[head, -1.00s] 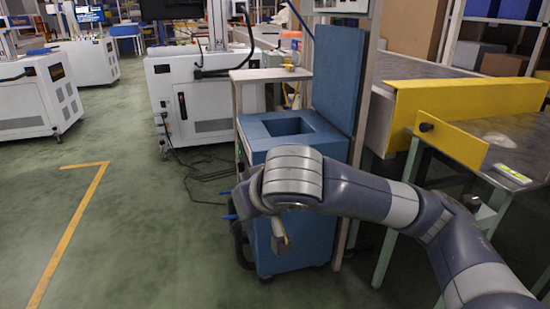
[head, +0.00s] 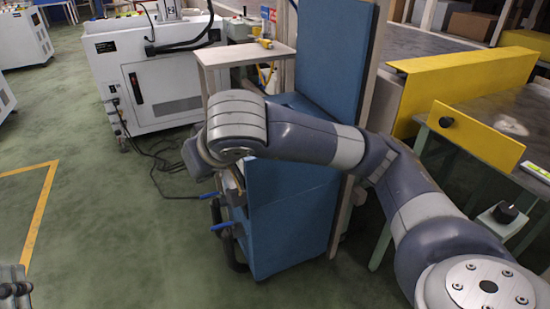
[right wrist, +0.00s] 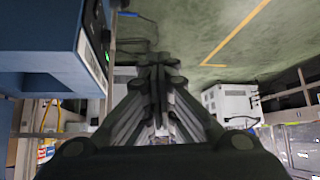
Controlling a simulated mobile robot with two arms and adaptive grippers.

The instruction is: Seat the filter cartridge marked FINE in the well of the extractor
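The extractor is the blue cabinet (head: 292,215) in the middle of the head view, with a tall blue panel (head: 335,50) upright at its back. My right arm crosses in front of its top and hides the well. My right gripper (head: 236,188) hangs at the cabinet's left side, mostly behind my wrist. In the right wrist view its fingers (right wrist: 155,62) meet and nothing shows between them. A blue body with a lit green spot (right wrist: 84,48) stands beside the gripper there. I see no cartridge marked FINE. My left gripper is not recognisable in any view.
A small shelf (head: 240,54) stands behind the extractor, and a white machine (head: 155,80) with floor cables is at the back left. A table with a yellow guard (head: 470,85) is at the right. Green floor at the left is open. An unclear grey part sits bottom left.

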